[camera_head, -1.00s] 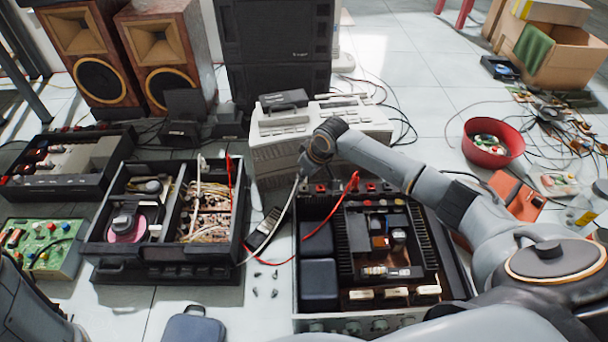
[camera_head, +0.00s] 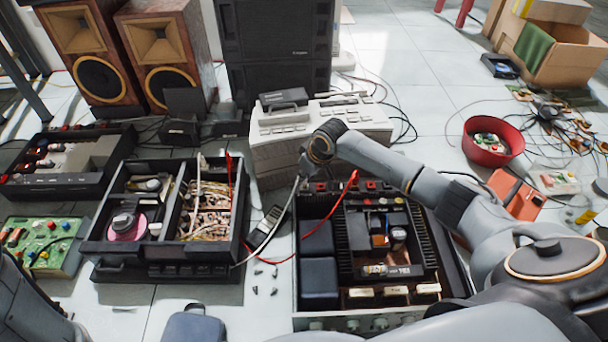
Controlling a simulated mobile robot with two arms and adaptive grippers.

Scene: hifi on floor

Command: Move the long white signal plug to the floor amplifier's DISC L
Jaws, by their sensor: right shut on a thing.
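My right gripper (camera_head: 305,168) is at the back left corner of the open floor amplifier (camera_head: 452,262), its fingers small and partly hidden by its own wrist. It is shut on the end of a white cable (camera_head: 287,215), where the white signal plug is; the plug itself is hardly visible. The cable hangs down and curves left to the floor. A row of red and dark sockets (camera_head: 345,186) runs along the amplifier's back edge, just right of the gripper. I cannot read the socket labels or tell whether the plug touches one. My left gripper is not in view.
A red cable (camera_head: 353,182) arches over the amplifier's back edge. A beige machine (camera_head: 275,133) stands close behind the gripper. An open black unit (camera_head: 100,245) stands left, with a dark handheld device (camera_head: 266,226) and small loose parts on the floor between. A red bowl (camera_head: 468,151) is at right.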

